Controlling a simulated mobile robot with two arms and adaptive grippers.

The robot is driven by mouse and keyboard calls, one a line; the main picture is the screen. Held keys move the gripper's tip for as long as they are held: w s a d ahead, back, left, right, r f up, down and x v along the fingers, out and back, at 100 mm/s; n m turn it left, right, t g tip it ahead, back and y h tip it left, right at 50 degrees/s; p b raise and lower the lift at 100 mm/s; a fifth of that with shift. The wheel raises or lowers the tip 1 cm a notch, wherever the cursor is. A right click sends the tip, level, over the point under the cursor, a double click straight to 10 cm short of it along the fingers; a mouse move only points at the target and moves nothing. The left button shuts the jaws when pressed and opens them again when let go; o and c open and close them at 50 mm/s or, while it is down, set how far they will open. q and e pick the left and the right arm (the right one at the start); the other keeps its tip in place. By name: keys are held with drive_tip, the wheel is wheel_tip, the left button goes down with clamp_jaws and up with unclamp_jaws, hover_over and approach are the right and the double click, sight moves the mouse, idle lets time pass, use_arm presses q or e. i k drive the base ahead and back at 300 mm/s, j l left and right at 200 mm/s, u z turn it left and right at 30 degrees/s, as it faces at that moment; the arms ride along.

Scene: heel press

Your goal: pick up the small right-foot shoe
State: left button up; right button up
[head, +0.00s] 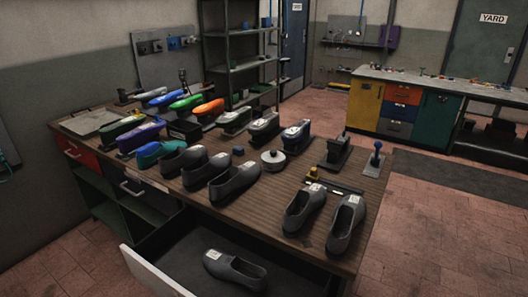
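Several dark grey slip-on shoes stand on the wooden workbench (258,214) in the head view. Three stand near the middle: one shoe (183,158) at the back left, another shoe (206,171) beside it, and a third shoe (234,184) closer to the front. Two more, a left one (303,210) and a right one (345,225), stand side by side at the bench's right front with pale labels inside. Another shoe (236,271) lies in the open drawer (172,275). Sizes and left or right foot are too small to read. Neither gripper is in view.
Coloured shoe forms, including a green one (187,102) and an orange one (208,107), fill the bench's back left. A round grey puck (273,161) and a blue-knobbed tool (375,157) stand farther right. The open drawer juts out in front.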

sight(169, 164)
drive_tip(key=i+j+z, duration=0.15)
drive_tip(key=z, duration=0.2)
drive_tip(key=i+j+z, duration=0.15)
drive_tip(key=j+z, duration=0.25)
drive_tip(key=i+j+z, duration=0.1)
drive_tip(key=z, duration=0.25)
drive_tip(key=i+j+z, duration=0.15)
drive_tip(key=j+z, duration=0.15)
drive_tip(key=j, duration=1.2)
drive_tip(key=j+z, duration=0.3)
drive_tip(key=j, duration=2.05)
